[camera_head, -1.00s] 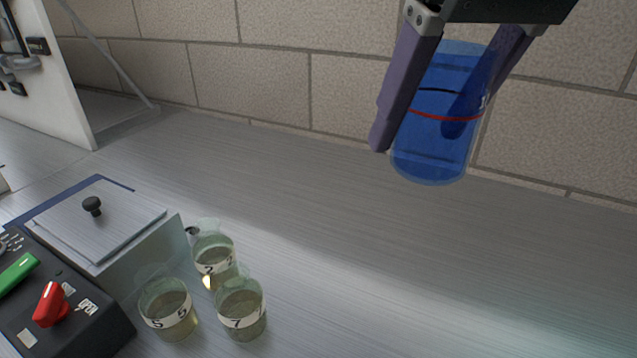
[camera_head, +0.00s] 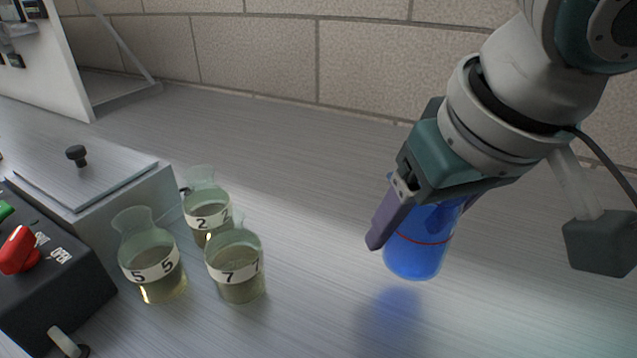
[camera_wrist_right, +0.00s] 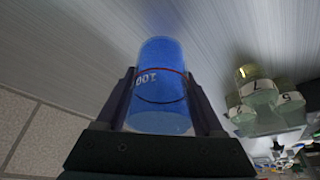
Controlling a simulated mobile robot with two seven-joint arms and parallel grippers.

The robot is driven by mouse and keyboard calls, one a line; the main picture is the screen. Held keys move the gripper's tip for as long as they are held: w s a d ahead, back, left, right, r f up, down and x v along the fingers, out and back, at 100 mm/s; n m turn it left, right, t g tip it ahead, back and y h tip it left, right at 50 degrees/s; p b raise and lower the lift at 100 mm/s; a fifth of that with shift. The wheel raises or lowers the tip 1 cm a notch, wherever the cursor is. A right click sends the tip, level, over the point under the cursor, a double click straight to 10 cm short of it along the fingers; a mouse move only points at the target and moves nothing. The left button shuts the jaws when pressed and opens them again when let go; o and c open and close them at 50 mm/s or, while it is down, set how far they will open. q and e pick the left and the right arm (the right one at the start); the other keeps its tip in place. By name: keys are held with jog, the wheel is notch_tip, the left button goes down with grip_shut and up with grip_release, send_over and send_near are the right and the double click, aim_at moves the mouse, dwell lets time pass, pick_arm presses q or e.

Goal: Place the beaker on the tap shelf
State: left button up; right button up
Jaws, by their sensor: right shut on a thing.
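My right gripper (camera_head: 418,215) is shut on a blue see-through beaker (camera_head: 416,245) with a red line around it. The beaker is held upright above the metal worktop, with a blue shadow under it. In the right wrist view the beaker (camera_wrist_right: 160,80) sits between the two fingers (camera_wrist_right: 160,105), and the marking "100" shows beside the red line. The tap shelf cannot be made out for sure in these frames. My left gripper is not in view.
Flasks labelled 2 (camera_head: 206,212), 5 (camera_head: 152,262) and 7 (camera_head: 236,268) stand on the worktop left of the beaker. Beside them is a metal box with a knobbed lid (camera_head: 85,175) and a black panel with a red switch (camera_head: 18,250). The worktop's middle (camera_head: 320,200) is clear.

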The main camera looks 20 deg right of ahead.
aim_at(406, 250)
notch_tip(406, 250, down, 4)
jog(key=shift+r+b, duration=0.25)
jog(key=shift+b, duration=0.25)
jog(key=shift+r, duration=0.1)
jog(key=o, duration=1.4)
